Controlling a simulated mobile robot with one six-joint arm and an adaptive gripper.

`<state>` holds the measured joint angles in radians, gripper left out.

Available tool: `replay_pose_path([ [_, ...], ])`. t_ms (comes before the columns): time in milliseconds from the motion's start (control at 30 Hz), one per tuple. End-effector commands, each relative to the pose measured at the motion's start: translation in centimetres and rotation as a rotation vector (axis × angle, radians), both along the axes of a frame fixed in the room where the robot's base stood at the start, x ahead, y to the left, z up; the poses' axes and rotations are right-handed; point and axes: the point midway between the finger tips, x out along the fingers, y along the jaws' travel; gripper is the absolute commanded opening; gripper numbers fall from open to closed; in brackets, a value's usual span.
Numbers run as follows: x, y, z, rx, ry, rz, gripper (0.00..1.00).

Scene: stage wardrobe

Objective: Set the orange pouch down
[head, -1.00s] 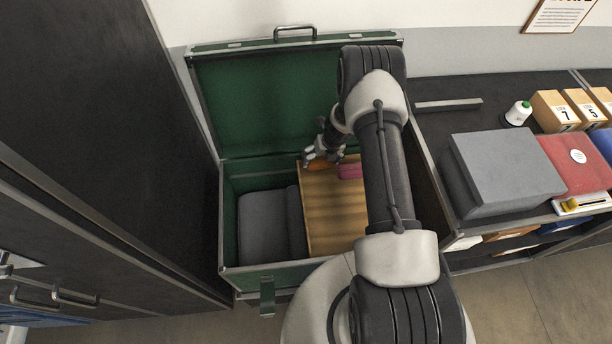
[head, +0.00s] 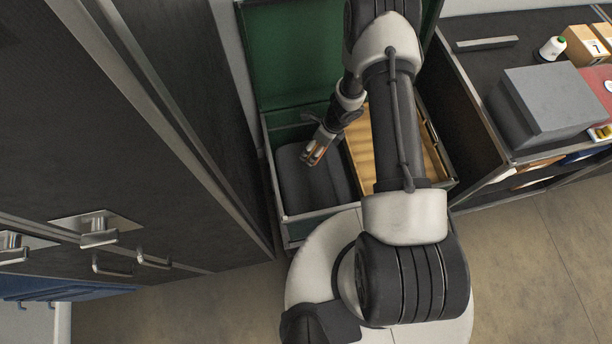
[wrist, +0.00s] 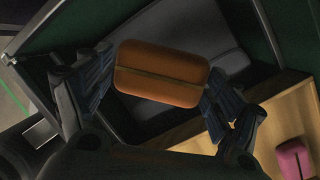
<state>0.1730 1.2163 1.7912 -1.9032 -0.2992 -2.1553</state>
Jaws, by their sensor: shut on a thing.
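The orange pouch (wrist: 160,73) is between the two fingers of my gripper (wrist: 160,88) in the wrist view, with a dark seam along its middle. My gripper is shut on it. In the head view my gripper (head: 314,152) is over the dark grey padded block in the left part of the green case, and only a sliver of orange shows at its fingertips. I cannot tell whether the pouch touches anything below.
The open green case (head: 290,65) holds the dark grey block (head: 300,185) at left and a wooden board (head: 362,150) at right. A pink item (wrist: 294,159) lies on the board. A dark cabinet (head: 150,120) stands close at left; a counter with a grey box (head: 545,105) stands at right.

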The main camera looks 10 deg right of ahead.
Motion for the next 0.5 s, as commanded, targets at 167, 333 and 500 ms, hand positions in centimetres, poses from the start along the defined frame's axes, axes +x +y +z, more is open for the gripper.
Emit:
replay_pose_path([
  [167,-0.3,0.1,-3.9,0.002,0.003,0.011,0.58],
  [333,-0.3,0.1,-8.7,0.002,0.003,0.009,0.58],
  [500,-0.2,0.1,-12.9,0.001,0.002,0.010,0.58],
])
